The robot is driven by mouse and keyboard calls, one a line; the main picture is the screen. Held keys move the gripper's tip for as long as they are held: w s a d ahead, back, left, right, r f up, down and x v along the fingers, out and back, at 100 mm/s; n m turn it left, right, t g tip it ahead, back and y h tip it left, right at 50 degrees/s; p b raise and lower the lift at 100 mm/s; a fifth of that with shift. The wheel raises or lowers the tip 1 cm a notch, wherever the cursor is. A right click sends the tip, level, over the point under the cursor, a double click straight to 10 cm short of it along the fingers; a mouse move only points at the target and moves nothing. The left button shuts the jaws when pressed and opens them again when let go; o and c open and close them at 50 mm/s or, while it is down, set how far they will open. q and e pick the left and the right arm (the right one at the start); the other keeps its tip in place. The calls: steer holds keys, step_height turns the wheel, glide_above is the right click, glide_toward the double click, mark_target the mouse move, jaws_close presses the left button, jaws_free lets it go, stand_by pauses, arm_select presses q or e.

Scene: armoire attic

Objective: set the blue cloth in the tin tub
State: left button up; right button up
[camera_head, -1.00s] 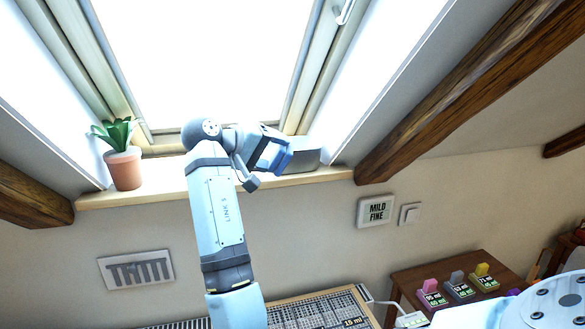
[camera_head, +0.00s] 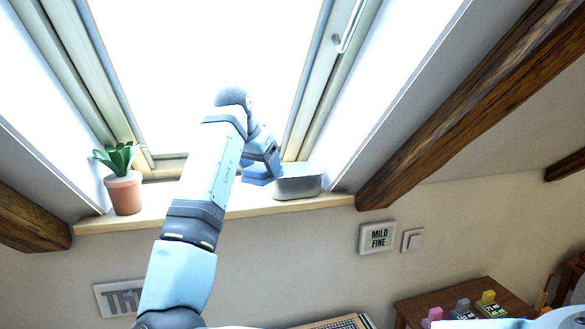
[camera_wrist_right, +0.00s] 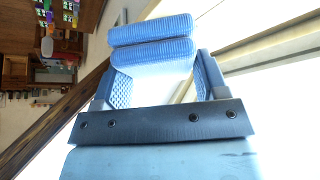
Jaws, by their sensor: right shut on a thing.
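The blue cloth (camera_head: 258,178) is held in my right gripper (camera_head: 264,162), low over the window sill. In the right wrist view the folded, ribbed cloth (camera_wrist_right: 150,38) sits at the fingertips of the gripper (camera_wrist_right: 160,72), with a finger on each side. The tin tub (camera_head: 298,184), a small grey metal container, stands on the sill just right of the cloth. Cloth and tub edge look close in the head view; I cannot tell whether they touch. The tub's inside is hardly visible. My left gripper is not in view.
A potted plant (camera_head: 125,193) stands at the left end of the wooden sill (camera_head: 245,209). The bright skylight window is behind. A dark beam (camera_head: 455,110) slopes at the right. A wooden table (camera_head: 412,311) with small coloured items is at the lower right.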

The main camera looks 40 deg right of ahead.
steer(key=shift+w+d+f+p, duration=0.45)
steer(key=shift+w+d+p, duration=0.25)
steer(key=shift+d, duration=1.65)
steer(key=shift+w+d+f+p, duration=0.5)
steer(key=shift+w+d+p, duration=0.15)
steer(key=shift+d, duration=1.65)
steer(key=shift+w+d+f+p, duration=0.45)
steer(key=shift+w+d+p, duration=0.2)
steer(key=shift+d, duration=1.7)
steer(key=o, duration=0.9)
steer(key=shift+r, duration=0.15)
